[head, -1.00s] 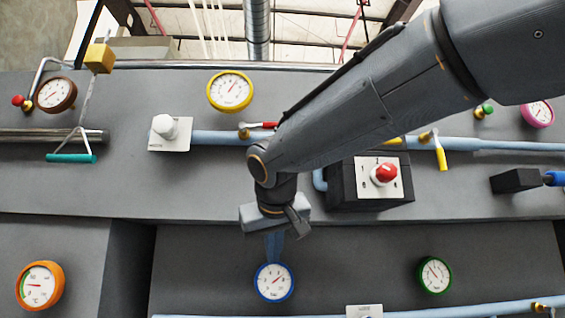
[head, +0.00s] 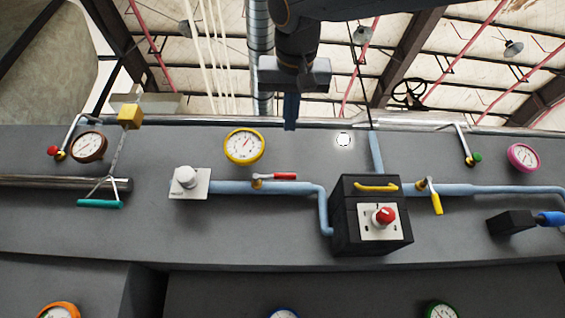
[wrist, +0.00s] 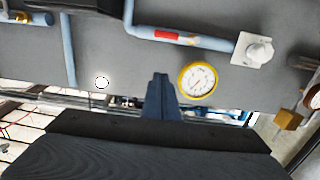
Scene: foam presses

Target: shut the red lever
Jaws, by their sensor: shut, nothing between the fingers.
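The red lever (head: 280,176) has a brass pivot at its left end and sits on the blue pipe (head: 232,188), below and right of the yellow gauge (head: 244,146). It points right, about in line with the pipe. In the wrist view the red lever (wrist: 165,37) shows small near the top, in front of the pipe. My gripper (head: 290,122) is shut and empty, above the lever and a little to its right in the head view. In the wrist view the shut fingers (wrist: 160,80) point toward the panel, left of the yellow gauge (wrist: 198,80). They are apart from the lever.
A white knob (head: 186,178) stands left of the lever. Right of it are a black box (head: 345,228) with a red knob (head: 384,216) and yellow handle (head: 376,188), and a yellow lever (head: 436,203). A teal handle (head: 99,204) hangs at left. The panel around the lever is fairly clear.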

